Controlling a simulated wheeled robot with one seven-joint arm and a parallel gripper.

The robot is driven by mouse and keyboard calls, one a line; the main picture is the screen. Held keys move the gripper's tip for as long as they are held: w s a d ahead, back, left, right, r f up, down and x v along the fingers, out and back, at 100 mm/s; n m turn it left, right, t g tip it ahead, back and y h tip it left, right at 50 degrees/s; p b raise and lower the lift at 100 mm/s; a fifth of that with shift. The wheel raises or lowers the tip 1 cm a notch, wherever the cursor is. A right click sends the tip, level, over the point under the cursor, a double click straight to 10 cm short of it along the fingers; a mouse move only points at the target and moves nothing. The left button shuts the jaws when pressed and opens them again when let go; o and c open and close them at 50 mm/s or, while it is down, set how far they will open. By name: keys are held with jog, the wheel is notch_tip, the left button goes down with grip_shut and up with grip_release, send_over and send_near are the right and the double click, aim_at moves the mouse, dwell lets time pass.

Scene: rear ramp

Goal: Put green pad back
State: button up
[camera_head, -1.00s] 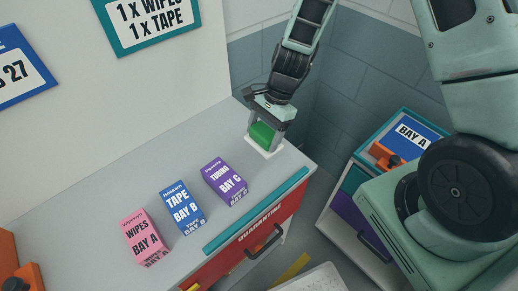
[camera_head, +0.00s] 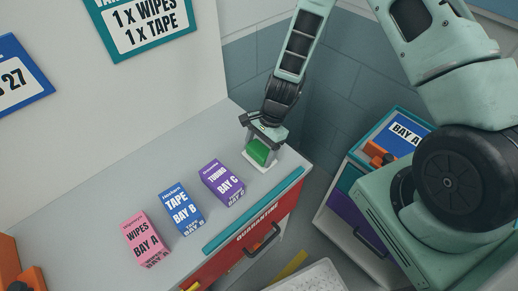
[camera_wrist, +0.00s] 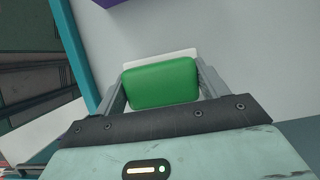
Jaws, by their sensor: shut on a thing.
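The green pad (camera_head: 257,153) is a rounded green block between the fingers of my gripper (camera_head: 260,156), near the back right end of the grey counter. It also shows in the wrist view (camera_wrist: 162,83), with a gripper finger on each side. My gripper is shut on it. A flat white plate (camera_head: 257,167) lies on the counter under the pad, and its white edge shows past the pad in the wrist view (camera_wrist: 160,57). I cannot tell whether the pad touches the plate.
Pink (camera_head: 147,238), blue (camera_head: 182,209) and purple (camera_head: 222,183) boxes stand on the counter (camera_head: 110,200) left of my gripper. A red quarantine drawer (camera_head: 250,236) is in its front. A Bay A cabinet (camera_head: 350,195) stands at the right. A white bin (camera_head: 310,277) is at the bottom.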

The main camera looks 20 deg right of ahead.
jog(key=shift+f, duration=0.25)
jog(key=o, duration=0.9)
jog(key=shift+r, duration=0.1)
jog(key=shift+o, duration=0.2)
jog(key=b+v, duration=0.3)
jog(key=v, duration=0.8)
jog(key=s+a+r+n+h, duration=0.2)
jog(key=s+a+r+n, duration=0.7)
jog(key=r+n, duration=0.1)
jog(key=s+a+r+n+t+h, duration=0.1)
jog(key=s+r+n, duration=0.5)
jog(key=s+n, duration=0.6)
jog(key=shift+s+a+h, duration=0.15)
jog(key=shift+s+h, duration=0.05)
jog(key=shift+h, duration=0.2)
